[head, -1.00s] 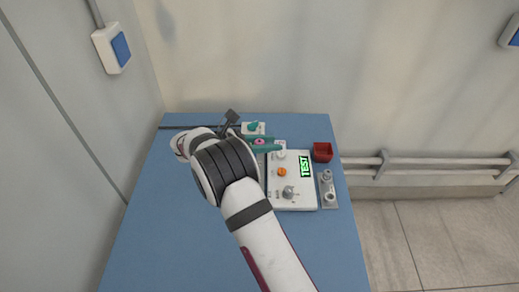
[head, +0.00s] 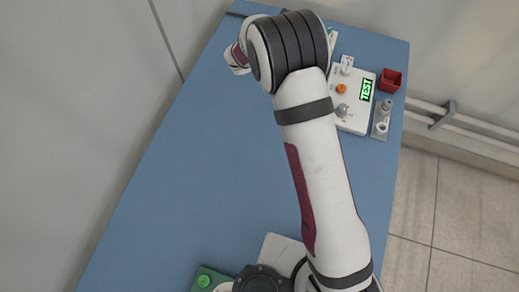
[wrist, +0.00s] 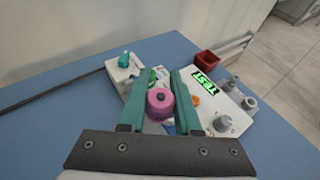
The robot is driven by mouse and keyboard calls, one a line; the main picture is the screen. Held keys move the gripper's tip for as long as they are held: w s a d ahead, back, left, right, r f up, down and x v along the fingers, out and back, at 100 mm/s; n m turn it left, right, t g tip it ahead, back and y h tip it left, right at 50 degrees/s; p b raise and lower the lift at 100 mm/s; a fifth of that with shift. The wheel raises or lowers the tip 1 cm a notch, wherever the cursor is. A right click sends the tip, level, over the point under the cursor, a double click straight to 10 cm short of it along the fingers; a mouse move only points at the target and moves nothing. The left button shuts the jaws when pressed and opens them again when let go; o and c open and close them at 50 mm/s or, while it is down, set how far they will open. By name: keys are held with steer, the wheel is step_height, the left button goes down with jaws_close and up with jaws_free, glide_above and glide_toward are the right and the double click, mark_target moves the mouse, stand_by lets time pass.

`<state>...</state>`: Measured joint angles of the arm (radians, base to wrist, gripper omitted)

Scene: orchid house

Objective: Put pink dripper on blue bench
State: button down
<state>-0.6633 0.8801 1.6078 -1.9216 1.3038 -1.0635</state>
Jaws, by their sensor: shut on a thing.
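The pink dripper (wrist: 160,104) is a short round piece between the two green fingers of my gripper (wrist: 163,76) in the wrist view. My gripper is shut on it. I cannot tell whether its underside touches anything. The blue bench (head: 215,140) fills the middle of the head view, with a wide bare surface. It also shows in the wrist view (wrist: 40,138). In the head view my own arm hides the dripper and the fingers.
A white test box (head: 352,100) with a green "TEST" display and an orange knob stands at the bench's far right. Near it are a red open box (head: 390,80) and a grey plate with fittings (head: 381,119). A green button unit (head: 204,281) sits at the near edge.

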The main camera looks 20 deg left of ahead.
steer(key=s+a+f+n+t+y, duration=0.15)
steer(key=a+f+n+y, duration=0.3)
steer(key=a, duration=0.65)
steer(key=shift+m+h, duration=0.25)
steer(key=shift+m, duration=0.2)
step_height(320, 180, down, 10)
steer(key=shift+f, duration=0.1)
steer(key=c, duration=0.6)
jaws_free()
